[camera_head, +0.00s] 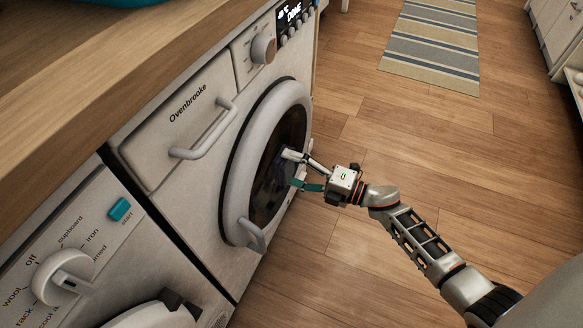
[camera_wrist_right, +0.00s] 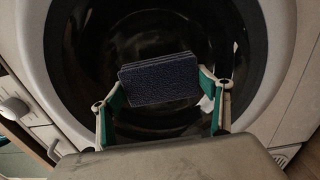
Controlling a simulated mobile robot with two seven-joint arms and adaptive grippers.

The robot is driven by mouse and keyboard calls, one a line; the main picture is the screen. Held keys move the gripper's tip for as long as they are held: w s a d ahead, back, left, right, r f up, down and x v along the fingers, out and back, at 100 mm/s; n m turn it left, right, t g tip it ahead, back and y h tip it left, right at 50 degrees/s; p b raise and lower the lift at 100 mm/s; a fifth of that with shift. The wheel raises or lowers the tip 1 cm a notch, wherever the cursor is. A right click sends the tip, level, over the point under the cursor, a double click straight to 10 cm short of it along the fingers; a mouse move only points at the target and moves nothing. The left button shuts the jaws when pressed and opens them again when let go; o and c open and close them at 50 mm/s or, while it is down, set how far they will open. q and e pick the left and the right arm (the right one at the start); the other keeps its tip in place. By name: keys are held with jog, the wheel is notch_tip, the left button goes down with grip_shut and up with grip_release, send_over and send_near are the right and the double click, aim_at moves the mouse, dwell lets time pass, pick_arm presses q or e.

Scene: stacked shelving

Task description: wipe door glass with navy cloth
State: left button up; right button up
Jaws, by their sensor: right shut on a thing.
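The navy cloth (camera_wrist_right: 158,80) is a folded, textured dark blue pad. It sits between the green-lined fingers of my right gripper (camera_head: 289,168), which is shut on it. In the wrist view the cloth lies in front of the dark round door glass (camera_wrist_right: 95,45). In the head view the door glass (camera_head: 263,203) is framed by a pale ring, and my right gripper reaches it from the right. I cannot tell whether the cloth touches the glass. A whitish patch shows by the right finger in the wrist view. My left gripper is not in view.
The washing machine (camera_head: 196,228) has a drawer handle (camera_head: 205,133) and a door handle (camera_head: 252,236) standing out. A second appliance with a knob (camera_head: 63,277) is at lower left, under a wooden counter (camera_head: 90,75). The wooden floor (camera_head: 430,150) is clear, with a striped rug (camera_head: 435,45).

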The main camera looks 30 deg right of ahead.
aim_at(285, 173)
jog(key=shift+s+a+r+p, duration=0.15)
jog(key=shift+s+a+p, duration=0.2)
jog(key=shift+s+a, duration=0.7)
jog(key=shift+a, duration=0.25)
jog(key=shift+s+a+p, duration=0.2)
jog(key=shift+s+a, duration=0.3)
jog(key=shift+a, duration=0.25)
jog(key=shift+s+a+p, duration=0.2)
jog(key=shift+s+a, duration=0.3)
jog(key=shift+a, duration=0.25)
jog(key=shift+r+p, duration=0.85)
jog(key=shift+r, duration=0.25)
jog(key=shift+d+f, duration=0.2)
jog(key=shift+d, duration=0.05)
jog(key=shift+w+d+f+b, duration=0.15)
jog(key=shift+w+d+b, duration=0.2)
jog(key=shift+w+d, duration=0.7)
jog(key=shift+d, duration=0.35)
jog(key=shift+w+d+b, duration=0.6)
jog(key=shift+w+d, duration=0.4)
jog(key=shift+d, duration=0.1)
jog(key=shift+w+d, duration=0.15)
jog(key=shift+d, duration=0.1)
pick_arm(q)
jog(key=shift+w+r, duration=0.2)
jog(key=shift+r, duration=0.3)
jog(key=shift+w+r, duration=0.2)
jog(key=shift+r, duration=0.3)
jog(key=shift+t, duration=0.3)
